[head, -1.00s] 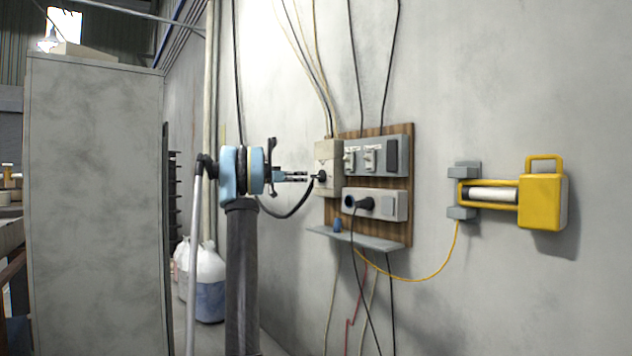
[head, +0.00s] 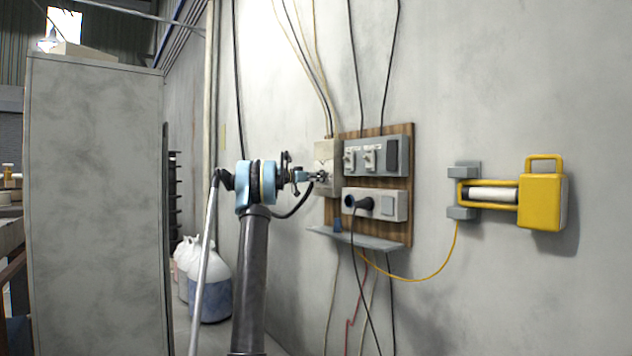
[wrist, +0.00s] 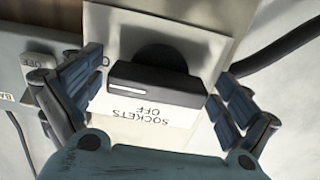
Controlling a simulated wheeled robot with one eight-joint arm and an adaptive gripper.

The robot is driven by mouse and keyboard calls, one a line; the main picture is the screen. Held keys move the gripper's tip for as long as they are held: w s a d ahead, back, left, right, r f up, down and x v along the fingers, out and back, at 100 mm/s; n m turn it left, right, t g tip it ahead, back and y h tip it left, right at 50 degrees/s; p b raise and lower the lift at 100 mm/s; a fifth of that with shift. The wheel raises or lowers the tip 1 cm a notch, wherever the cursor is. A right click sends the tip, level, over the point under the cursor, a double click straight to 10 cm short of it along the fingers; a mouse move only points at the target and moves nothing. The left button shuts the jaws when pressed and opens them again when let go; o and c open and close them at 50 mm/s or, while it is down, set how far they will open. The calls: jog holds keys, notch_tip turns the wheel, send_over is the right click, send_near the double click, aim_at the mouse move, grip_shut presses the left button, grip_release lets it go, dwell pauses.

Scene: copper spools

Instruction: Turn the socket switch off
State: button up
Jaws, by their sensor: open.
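The socket switch is a black rotary knob (wrist: 155,82) on a cream box (head: 327,153). In the wrist view its bar handle lies roughly level, with a white line on its left half. My gripper (wrist: 156,80) is open, with one blue-padded finger on the left of the knob and one on the right. Gaps show between the pads and the handle, so it is not gripped. In the head view my gripper (head: 320,177) is at the box front and largely hides the knob.
Right of the box, a wooden board (head: 408,150) carries a panel with light switches (head: 370,158) and a socket (head: 389,205) with a black plug (head: 362,203). A small grey shelf (head: 370,242) is below. A black cable (wrist: 280,52) passes close by the right finger.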

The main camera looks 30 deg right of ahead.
jog(key=c, duration=1)
jog(key=shift+c, duration=0.2)
jog(key=shift+n, duration=0.3)
jog(key=n, duration=0.4)
jog(key=shift+w, duration=0.1)
jog(key=n, duration=0.4)
jog(key=shift+n, duration=0.4)
jog(key=n, duration=0.4)
jog(key=shift+a+n, duration=0.1)
jog(key=shift+n, duration=2.2)
